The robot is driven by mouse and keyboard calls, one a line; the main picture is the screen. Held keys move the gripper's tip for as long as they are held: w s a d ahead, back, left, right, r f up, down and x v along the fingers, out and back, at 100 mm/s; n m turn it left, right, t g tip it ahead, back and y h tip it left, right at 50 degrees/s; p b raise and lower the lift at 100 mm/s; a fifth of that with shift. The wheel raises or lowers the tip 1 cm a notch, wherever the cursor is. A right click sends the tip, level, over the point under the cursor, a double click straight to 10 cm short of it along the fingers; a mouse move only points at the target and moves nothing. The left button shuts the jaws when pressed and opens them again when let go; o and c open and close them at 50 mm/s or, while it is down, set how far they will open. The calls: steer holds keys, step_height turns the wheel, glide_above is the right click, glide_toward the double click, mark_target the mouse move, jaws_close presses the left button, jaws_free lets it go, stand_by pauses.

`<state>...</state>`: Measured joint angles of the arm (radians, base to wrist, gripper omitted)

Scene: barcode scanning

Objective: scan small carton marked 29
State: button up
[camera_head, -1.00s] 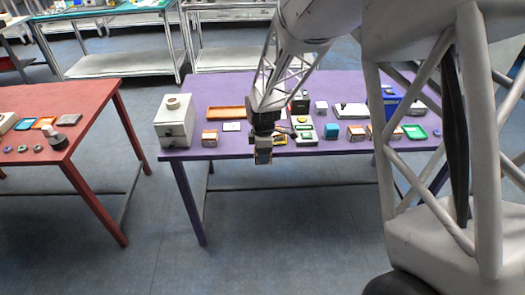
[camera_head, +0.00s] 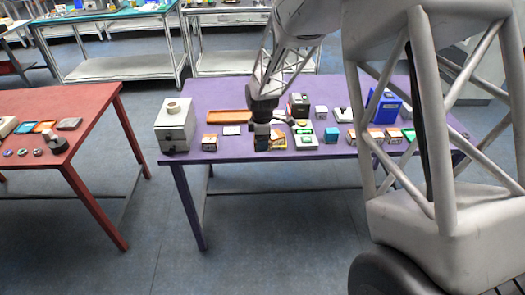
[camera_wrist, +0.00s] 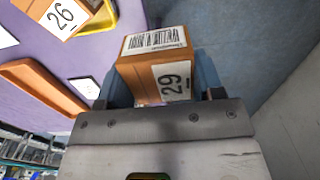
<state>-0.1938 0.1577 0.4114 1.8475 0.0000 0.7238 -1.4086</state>
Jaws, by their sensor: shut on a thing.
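The small carton marked 29 (camera_wrist: 152,72) is brown with white labels. In the wrist view its "29" label faces the camera and a barcode label shows on the adjoining face. My gripper (camera_wrist: 160,84) is shut on it, with a blue finger on each side. In the head view my gripper (camera_head: 262,136) is over the front edge of the purple table (camera_head: 240,154). I cannot make out a scanner for certain.
A carton marked 26 (camera_wrist: 62,16) and an orange tray (camera_wrist: 38,84) show in the wrist view. A grey box (camera_head: 174,128) stands at the table's left end. Several small cartons and a blue box (camera_head: 384,106) stand to the right. A red table (camera_head: 75,110) is at left.

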steer(key=w+d+r, duration=0.2)
steer(key=w+r, duration=0.1)
steer(key=w, duration=1.1)
steer(key=w+d+r, duration=0.2)
steer(key=w+r, duration=0.1)
steer(key=w, duration=1.1)
steer(key=shift+w+d, duration=0.1)
steer(key=shift+f, duration=0.2)
steer(key=shift+f, duration=4.25)
steer(key=shift+r, duration=0.2)
step_height(320, 180, up, 9)
steer(key=shift+f, duration=0.15)
